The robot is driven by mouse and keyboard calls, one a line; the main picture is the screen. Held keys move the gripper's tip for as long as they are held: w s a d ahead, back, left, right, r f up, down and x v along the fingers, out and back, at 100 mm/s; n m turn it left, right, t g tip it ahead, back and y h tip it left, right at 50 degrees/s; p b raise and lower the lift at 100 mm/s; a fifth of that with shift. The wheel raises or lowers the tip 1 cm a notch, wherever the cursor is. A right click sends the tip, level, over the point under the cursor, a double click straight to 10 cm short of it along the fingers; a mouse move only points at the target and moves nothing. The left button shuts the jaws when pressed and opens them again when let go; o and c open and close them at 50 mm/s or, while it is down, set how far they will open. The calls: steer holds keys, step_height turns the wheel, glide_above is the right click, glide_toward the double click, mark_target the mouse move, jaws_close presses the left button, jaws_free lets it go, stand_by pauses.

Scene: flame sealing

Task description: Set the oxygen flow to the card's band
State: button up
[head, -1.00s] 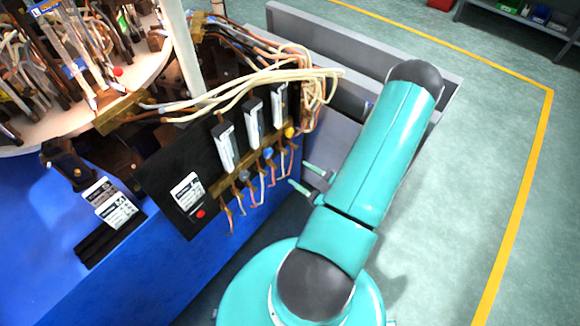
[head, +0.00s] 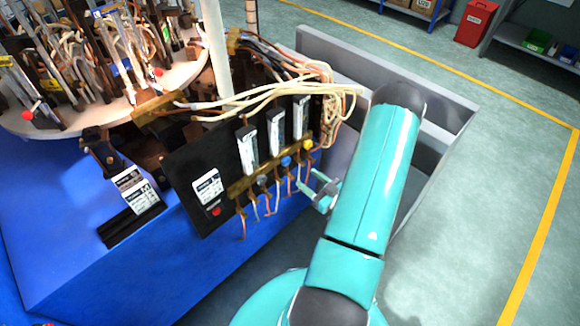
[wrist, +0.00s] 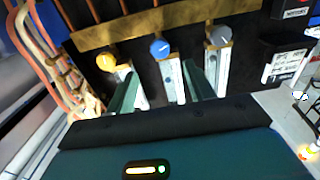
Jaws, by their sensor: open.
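A black panel (head: 182,165) carries three upright flow tubes above a brass bar. Below them sit a grey knob (head: 262,180), a blue knob (head: 286,161) and a yellow knob (head: 308,145). My gripper (head: 311,183) is open and empty beside the panel's lower right. In the wrist view, the blue knob (wrist: 159,47) shows between and beyond the open fingers (wrist: 160,88), apart from them. The yellow knob (wrist: 106,62) is left and the grey knob (wrist: 219,36) right. A white card (head: 207,186) is on the panel; its print and the tube readings are too small to read.
Thin hoses hang below the brass bar (head: 250,185), and pale hoses (head: 270,95) loop over the panel's top right. White labelled cards (head: 135,190) stand on the blue bench (head: 180,265) at left. Grey low walls (head: 440,105) lie behind my arm; green floor is open at right.

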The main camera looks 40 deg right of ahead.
mark_target(288, 163)
steer(key=w, duration=0.9)
steer(key=shift+w+a, duration=0.1)
steer(key=shift+w, duration=0.3)
steer(key=c, duration=0.9)
steer(key=shift+c, duration=0.2)
steer(key=shift+n, duration=0.3)
